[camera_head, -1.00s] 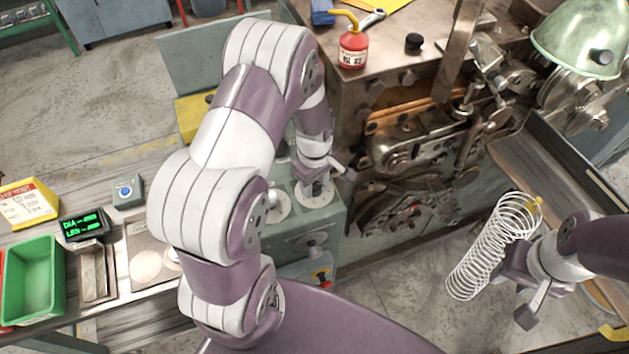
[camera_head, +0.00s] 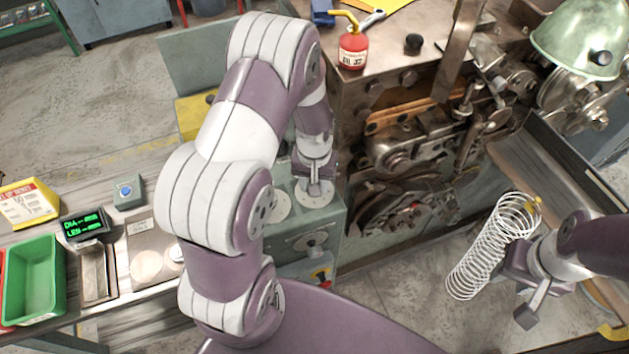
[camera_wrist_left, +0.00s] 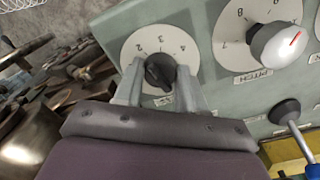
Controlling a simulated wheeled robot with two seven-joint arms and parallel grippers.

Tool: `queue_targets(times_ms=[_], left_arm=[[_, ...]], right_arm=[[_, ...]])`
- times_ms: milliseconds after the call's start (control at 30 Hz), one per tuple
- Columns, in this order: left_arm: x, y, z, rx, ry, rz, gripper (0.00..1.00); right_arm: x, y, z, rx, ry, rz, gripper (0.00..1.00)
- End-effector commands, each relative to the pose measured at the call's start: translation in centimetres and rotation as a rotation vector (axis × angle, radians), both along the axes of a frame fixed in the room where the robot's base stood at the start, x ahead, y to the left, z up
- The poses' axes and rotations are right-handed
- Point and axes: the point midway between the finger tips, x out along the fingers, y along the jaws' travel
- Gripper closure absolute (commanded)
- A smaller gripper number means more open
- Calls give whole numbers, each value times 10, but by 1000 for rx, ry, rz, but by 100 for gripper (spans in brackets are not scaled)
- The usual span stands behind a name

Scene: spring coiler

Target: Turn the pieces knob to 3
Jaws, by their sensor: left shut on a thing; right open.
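In the left wrist view, a small black knob (camera_wrist_left: 160,70) sits at the centre of a white dial (camera_wrist_left: 140,45) marked with 1, 2, 3 and 4. My left gripper (camera_wrist_left: 160,82) is shut on this knob, one finger on each side. The dial's label below is mostly covered by the gripper, and I cannot tell which number the knob points to. In the head view, my left gripper (camera_head: 315,186) is over the dial on top of the green control box (camera_head: 325,225). My right gripper (camera_head: 518,287) is open, beside the coiled spring.
A larger dial labelled PITCH, with a white knob (camera_wrist_left: 277,45), is close beside the gripped one. A blue-handled lever (camera_wrist_left: 295,125) is nearby. The white spring (camera_head: 492,245) is at the right. A red oil can (camera_head: 352,50) stands on the machine.

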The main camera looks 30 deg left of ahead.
Motion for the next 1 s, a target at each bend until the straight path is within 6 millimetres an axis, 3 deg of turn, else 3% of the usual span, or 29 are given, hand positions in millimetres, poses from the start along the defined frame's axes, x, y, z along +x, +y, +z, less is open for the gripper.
queue_targets(times_ms=[500,1000], left_arm=[[1,0,0,0,-1,-434,91],[0,0,0,0,-1,-612,91]], right_arm=[[0,0,1,0,0,0,60],[0,0,1,0,0,0,60]])
